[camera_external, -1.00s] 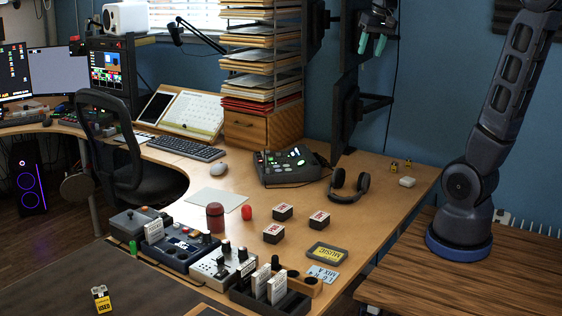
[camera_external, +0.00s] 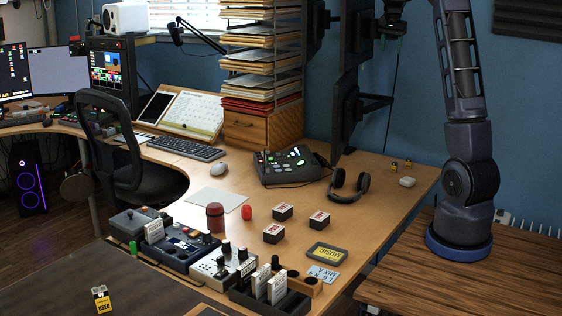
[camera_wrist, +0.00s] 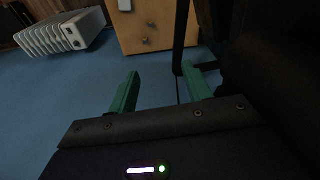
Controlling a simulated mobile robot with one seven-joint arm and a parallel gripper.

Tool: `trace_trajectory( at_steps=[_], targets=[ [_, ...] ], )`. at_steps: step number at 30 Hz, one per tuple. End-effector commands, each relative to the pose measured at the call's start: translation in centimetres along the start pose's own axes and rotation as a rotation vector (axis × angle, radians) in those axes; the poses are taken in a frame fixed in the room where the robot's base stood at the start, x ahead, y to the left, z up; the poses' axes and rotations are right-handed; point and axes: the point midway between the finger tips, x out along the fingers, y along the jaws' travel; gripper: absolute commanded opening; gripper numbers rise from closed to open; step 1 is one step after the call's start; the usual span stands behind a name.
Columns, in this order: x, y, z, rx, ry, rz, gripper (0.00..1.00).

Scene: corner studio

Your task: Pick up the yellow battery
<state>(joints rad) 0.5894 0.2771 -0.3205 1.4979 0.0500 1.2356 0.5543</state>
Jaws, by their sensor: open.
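Two small yellow-and-black items, the left one (camera_external: 394,163) and the right one (camera_external: 408,163), stand on the back right of the desk. They are too small to tell whether either is the yellow battery. A black-and-yellow block marked USED (camera_external: 102,299) stands at the front left. My gripper (camera_external: 391,43) is high above the desk's back right, beside the dark monitors, well apart from these items. In the wrist view my gripper (camera_wrist: 162,86) has its green fingers spread with nothing between them. No yellow item shows in the wrist view.
A white case (camera_external: 407,182) and headphones (camera_external: 349,185) lie near the small yellow items. A dark monitor (camera_external: 345,115) stands at the desk's back. Several red-and-white boxes (camera_external: 319,218) stand mid-desk. The wrist view shows a white radiator (camera_wrist: 62,35) and a wooden drawer unit (camera_wrist: 150,25).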

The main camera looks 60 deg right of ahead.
Motion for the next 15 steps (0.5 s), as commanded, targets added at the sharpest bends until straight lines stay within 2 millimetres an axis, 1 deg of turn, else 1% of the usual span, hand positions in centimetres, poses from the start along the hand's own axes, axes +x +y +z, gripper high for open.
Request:
trace_trajectory(
  at_steps=[1, 6, 15],
  targets=[
    [0.6, 0.3, -1.2, 0.022, 0.001, 0.01, 0.49],
    [2.0, 1.2, -3.9, 0.081, 0.005, 0.033, 0.49],
    [3.7, 2.4, -7.2, 0.15, 0.01, 0.062, 0.49]
  ],
)
